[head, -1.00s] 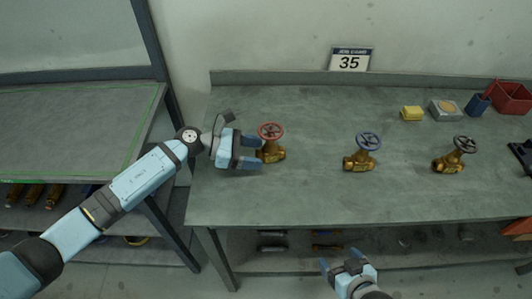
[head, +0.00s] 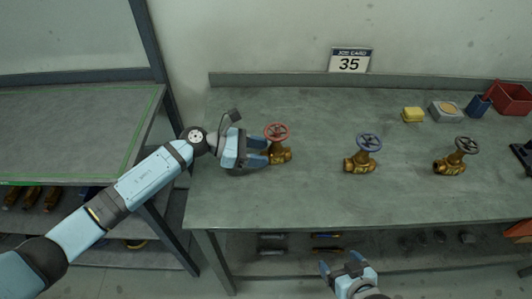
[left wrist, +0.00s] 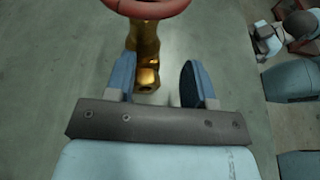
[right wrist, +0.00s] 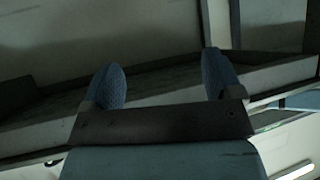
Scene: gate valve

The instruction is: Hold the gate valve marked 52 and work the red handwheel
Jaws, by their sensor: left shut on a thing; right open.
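A brass gate valve (head: 281,155) with a red handwheel (head: 277,132) stands upright at the left of the bench. No number can be read on it. My left gripper (head: 262,151) is shut on this valve's body from the left, below the wheel. In the left wrist view the brass body (left wrist: 146,75) shows between the fingertips, and the red wheel (left wrist: 146,8) is cut off at the top edge. My right gripper (head: 340,268) is open and empty in front of the bench, below its top. The right wrist view shows its fingers (right wrist: 165,85) apart with nothing between.
A valve with a blue-grey wheel (head: 369,142) and one with a dark wheel (head: 466,145) stand to the right. A yellow block (head: 413,115) and red bin (head: 512,98) sit back right. The bench front (head: 300,200) is clear.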

